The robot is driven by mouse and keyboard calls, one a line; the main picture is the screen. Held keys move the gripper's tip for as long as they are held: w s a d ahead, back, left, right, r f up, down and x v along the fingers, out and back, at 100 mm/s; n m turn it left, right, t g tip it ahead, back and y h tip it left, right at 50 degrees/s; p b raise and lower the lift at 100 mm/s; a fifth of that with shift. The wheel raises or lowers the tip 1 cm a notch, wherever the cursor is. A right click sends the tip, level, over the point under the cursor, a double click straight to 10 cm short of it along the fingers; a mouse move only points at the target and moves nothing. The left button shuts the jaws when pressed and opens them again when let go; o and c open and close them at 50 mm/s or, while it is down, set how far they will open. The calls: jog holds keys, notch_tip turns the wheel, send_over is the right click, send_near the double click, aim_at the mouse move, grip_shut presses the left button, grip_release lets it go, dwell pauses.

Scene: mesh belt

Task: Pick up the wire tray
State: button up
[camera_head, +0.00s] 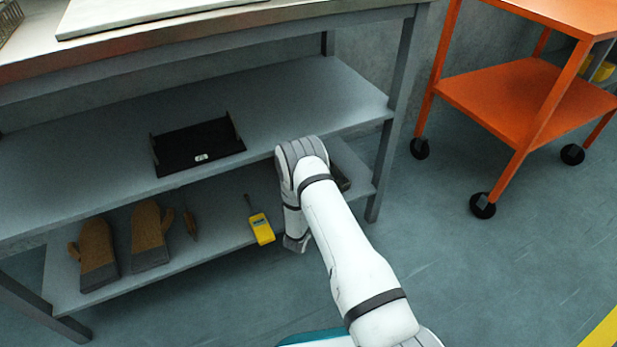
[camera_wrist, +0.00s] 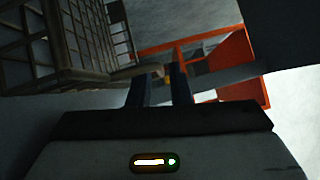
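The wire tray (camera_wrist: 65,45) shows large and close at the upper left of the wrist view, with a mesh wall and a bar-like part reaching right toward my fingertips. My gripper (camera_wrist: 161,80) shows there with its two fingers apart. The bar end is near the left fingertip; I cannot tell if they touch. In the head view, a dark object (camera_head: 341,179) on the lower shelf is mostly hidden behind my arm; it may be this tray. My fingers cannot be made out in the head view.
The lower shelf (camera_head: 215,240) also holds brown mitts (camera_head: 150,238) and a yellow meter (camera_head: 261,229). A black holder (camera_head: 199,146) stands on the middle shelf (camera_head: 290,95). An orange cart (camera_head: 520,95) stands at right. Another mesh item (camera_head: 9,17) is on the bench top.

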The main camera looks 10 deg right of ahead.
jog(key=shift+w+d, duration=0.2)
jog(key=shift+w, duration=0.15)
jog(key=shift+c, duration=0.6)
grip_shut()
dwell(0.6)
